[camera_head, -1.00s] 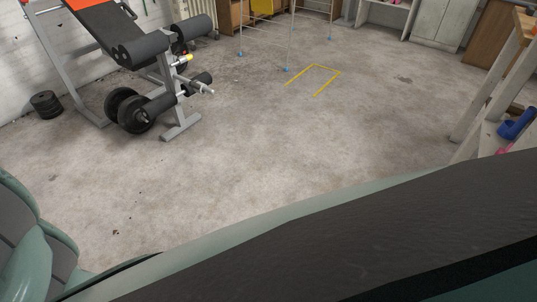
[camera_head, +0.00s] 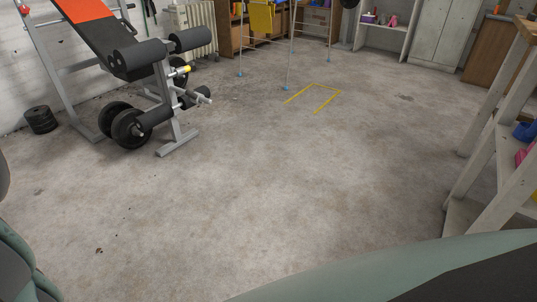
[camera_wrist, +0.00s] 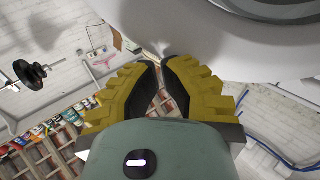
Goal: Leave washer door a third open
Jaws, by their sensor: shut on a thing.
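In the wrist view, a white curved panel with a round grey rim, which looks like the washer door (camera_wrist: 215,45), fills the top and upper right. My gripper (camera_wrist: 164,62) has yellow ribbed fingers with dark pads. Its fingertips are close together at the lower edge of the white panel and are shut on it. The exact spot they pinch is hidden between the tips. Neither the washer nor my gripper shows in the head view. I cannot tell how far the door stands open.
In the head view, a weight bench (camera_head: 140,70) stands at the left with weight plates (camera_head: 40,119) beside it. A drying rack (camera_head: 288,45) stands at the back, near yellow floor tape (camera_head: 318,87). A wooden shelf unit (camera_head: 497,140) is at the right. The middle floor is clear.

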